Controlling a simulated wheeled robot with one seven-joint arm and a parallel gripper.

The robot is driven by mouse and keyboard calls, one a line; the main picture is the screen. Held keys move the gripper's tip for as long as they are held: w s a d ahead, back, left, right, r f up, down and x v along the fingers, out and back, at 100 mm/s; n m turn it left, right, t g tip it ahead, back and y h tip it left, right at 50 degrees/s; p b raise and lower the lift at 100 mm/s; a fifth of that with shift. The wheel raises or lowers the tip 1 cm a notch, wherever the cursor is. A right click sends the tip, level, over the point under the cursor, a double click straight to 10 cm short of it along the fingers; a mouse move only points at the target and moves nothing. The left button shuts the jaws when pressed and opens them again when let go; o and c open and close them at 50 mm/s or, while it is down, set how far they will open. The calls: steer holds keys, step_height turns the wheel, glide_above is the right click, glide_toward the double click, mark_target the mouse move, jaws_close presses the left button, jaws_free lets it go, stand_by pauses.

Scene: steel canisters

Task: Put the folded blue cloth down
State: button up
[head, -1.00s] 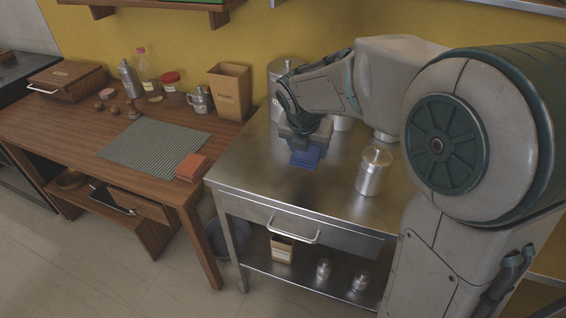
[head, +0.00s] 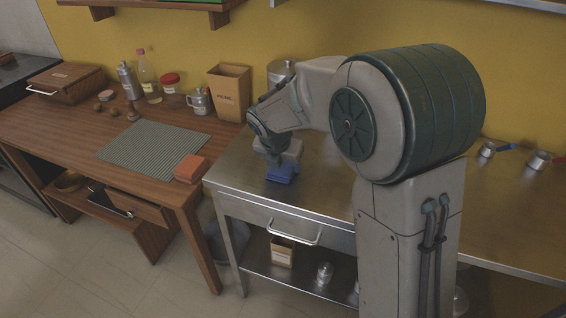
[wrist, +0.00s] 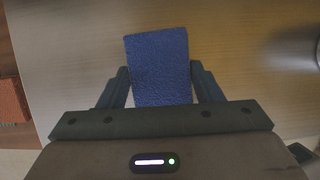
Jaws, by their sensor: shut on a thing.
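The folded blue cloth (head: 281,174) is at my gripper (head: 279,163), low over the left part of the steel table (head: 240,172) in the head view. In the wrist view the cloth (wrist: 160,66) sits between the two fingers of my gripper (wrist: 162,88), which are shut on it. The cloth sticks out past the fingertips. I cannot tell whether its underside touches the steel top.
A wooden table (head: 62,128) to the left holds a green mat (head: 155,149), an orange block (head: 190,168) and a tall brown box (head: 229,92). Small pots (head: 538,160) stand on the steel at the right. My arm hides much of the steel top.

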steer(key=shift+f, duration=0.1)
steer(key=o, duration=0.9)
steer(key=shift+o, duration=0.2)
steer(key=p+v, duration=0.2)
steer(key=v, duration=1)
steer(key=s+d+f+m+g+y, duration=0.1)
steer(key=s+d+m, duration=0.7)
steer(key=m, duration=0.8)
steer(key=s+d+f+m+g, duration=0.1)
steer(key=s+d+f+m, duration=0.1)
steer(key=s+d+m, duration=0.7)
steer(key=s+m, duration=0.3)
steer(key=m, duration=0.4)
steer(key=shift+s+d+f+y, duration=0.15)
steer(key=shift+s+f+y, duration=0.05)
steer(key=shift+f+y, duration=0.2)
